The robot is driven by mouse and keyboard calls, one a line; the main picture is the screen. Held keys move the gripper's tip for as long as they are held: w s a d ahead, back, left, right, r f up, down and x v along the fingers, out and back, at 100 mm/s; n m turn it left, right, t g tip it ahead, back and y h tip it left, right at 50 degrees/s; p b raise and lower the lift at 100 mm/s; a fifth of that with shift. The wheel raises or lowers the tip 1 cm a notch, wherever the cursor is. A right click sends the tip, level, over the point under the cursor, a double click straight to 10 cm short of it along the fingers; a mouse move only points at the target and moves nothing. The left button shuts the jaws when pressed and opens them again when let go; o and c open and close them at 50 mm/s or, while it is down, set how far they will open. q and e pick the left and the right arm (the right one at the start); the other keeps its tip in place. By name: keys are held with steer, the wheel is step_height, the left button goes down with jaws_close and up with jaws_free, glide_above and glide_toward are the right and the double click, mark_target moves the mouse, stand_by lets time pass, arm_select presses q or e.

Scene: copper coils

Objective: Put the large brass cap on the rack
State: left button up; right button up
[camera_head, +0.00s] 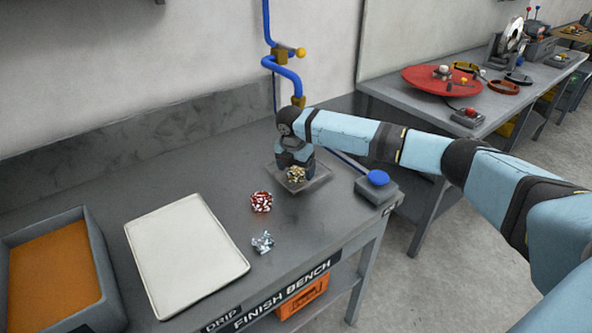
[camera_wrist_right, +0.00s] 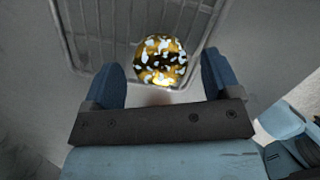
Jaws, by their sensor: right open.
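The brass cap (camera_head: 297,175) is a shiny, mottled gold lump. It appears to rest on a small grey wire rack (camera_head: 318,182) at the back right of the bench. In the right wrist view the cap (camera_wrist_right: 160,58) lies over the wires of the rack (camera_wrist_right: 92,22), close to the rack's near rim. My right gripper (camera_head: 296,170) is just above the cap, pointing down. In the wrist view its fingers (camera_wrist_right: 161,76) are wide apart, one on each side, with gaps to the cap. My left gripper is not in view.
A red-and-white lump (camera_head: 261,202) and a silver lump (camera_head: 263,242) lie on the bench left of the rack. A white tray (camera_head: 185,252) and a bin with orange contents (camera_head: 55,275) stand further left. A blue-button box (camera_head: 376,187) is right; blue pipe (camera_head: 285,75) behind.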

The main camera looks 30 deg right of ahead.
mark_target(293, 175)
step_height(293, 175, up, 12)
steer(key=a+p, duration=0.1)
steer(key=shift+s+a+f, duration=0.25)
steer(key=shift+s, duration=0.1)
steer(key=shift+f, duration=0.1)
